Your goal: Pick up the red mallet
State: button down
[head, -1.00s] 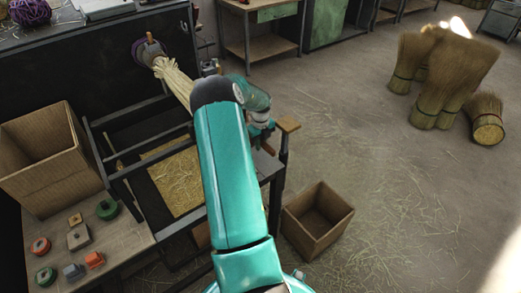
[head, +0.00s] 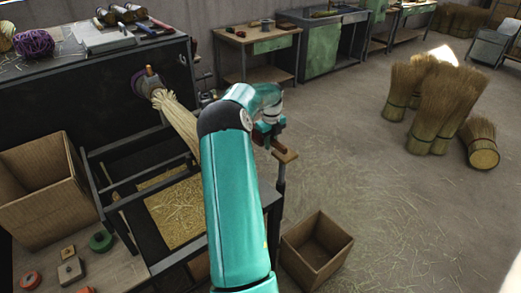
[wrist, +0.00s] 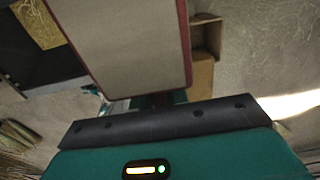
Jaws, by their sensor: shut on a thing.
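The red mallet shows in the wrist view as a large block with a pale beige face and red edges (wrist: 125,45), very close to the camera. In the head view only a small dark red part (head: 263,141) shows below my gripper (head: 268,128), near the wooden top of a post. My gripper is shut on the mallet. The fingertips are mostly hidden in both views, and the mallet's handle cannot be made out.
Left of my arm stand a winding frame with a straw bundle (head: 176,115), a straw tray (head: 185,212) and a cardboard box (head: 40,195). An open box (head: 316,250) stands on the floor. Broom bundles (head: 445,110) stand at the right.

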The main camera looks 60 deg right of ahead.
jog(key=s+d, duration=0.5)
jog(key=d, duration=0.5)
jog(key=shift+s+d, duration=0.15)
jog(key=shift+d, duration=0.15)
jog(key=c, duration=1.9)
grip_release()
grip_shut()
